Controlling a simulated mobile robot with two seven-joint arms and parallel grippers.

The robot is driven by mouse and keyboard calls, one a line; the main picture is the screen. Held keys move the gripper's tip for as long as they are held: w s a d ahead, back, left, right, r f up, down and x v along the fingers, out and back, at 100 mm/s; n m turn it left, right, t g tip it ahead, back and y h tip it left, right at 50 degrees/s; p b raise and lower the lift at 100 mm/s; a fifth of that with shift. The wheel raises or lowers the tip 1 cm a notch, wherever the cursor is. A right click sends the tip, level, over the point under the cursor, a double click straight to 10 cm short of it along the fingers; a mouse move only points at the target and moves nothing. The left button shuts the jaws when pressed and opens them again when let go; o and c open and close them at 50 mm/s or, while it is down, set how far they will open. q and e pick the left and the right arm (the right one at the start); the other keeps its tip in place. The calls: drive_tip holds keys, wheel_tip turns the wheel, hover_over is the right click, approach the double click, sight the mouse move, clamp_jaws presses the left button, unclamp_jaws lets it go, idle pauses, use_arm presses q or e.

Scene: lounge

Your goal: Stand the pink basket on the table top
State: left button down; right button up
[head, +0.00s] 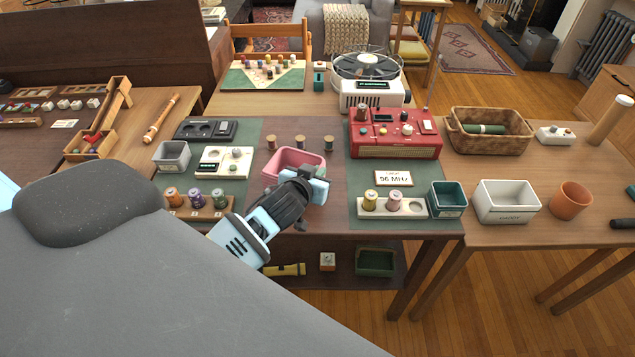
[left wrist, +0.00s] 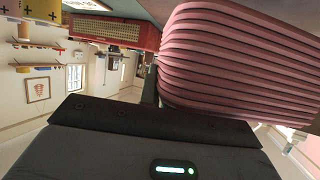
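The pink basket (head: 293,157) is at the middle of the table (head: 330,128), between two green mats, with its opening up. My left gripper (head: 316,180) is at its near right side and covers part of it. In the left wrist view the basket's ribbed pink wall (left wrist: 235,65) fills the upper right, very close. One dark finger lies against its edge; the other finger is hidden. The gripper looks shut on the basket's wall. Whether the basket's bottom touches the table is hidden. My right gripper is not in view.
A red radio (head: 395,137) stands right of the basket. Spools (head: 300,141) stand behind it. A white control box (head: 224,161) and a spool rack (head: 197,203) are to its left. A white holder (head: 391,207) and teal box (head: 446,198) are on the right mat.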

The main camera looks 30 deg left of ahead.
use_arm(q)
drive_tip(key=shift+s+d+f, duration=0.1)
drive_tip(key=shift+d+f, duration=0.05)
drive_tip(key=shift+f, duration=1.55)
drive_tip(key=shift+f, duration=0.1)
drive_tip(key=c, duration=2.1)
unclamp_jaws()
drive_tip(key=shift+f, duration=0.1)
drive_tip(key=o, duration=0.5)
drive_tip(key=shift+r, duration=0.25)
drive_tip(key=v, duration=1.2)
